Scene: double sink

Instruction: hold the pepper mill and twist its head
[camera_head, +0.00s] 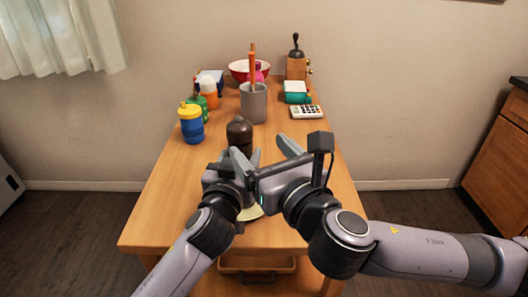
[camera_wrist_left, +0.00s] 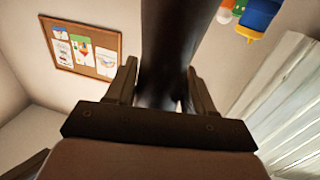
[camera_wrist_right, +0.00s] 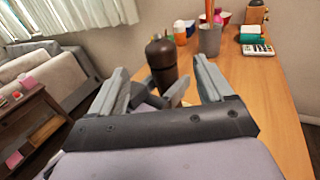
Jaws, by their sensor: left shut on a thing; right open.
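The pepper mill (camera_head: 239,132) is dark brown with a rounded head and stands upright near the middle of the table. My left gripper (camera_head: 240,159) is shut on its body, below the head. In the left wrist view the dark body of the mill (camera_wrist_left: 166,45) passes between the fingers. My right gripper (camera_head: 268,152) is open and empty, on the near right side of the mill. In the right wrist view the mill's head (camera_wrist_right: 161,50) shows beyond and between the spread fingers, apart from them. My grippers hide the mill's base in the head view.
A pale dish (camera_head: 251,213) shows partly under my grippers.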

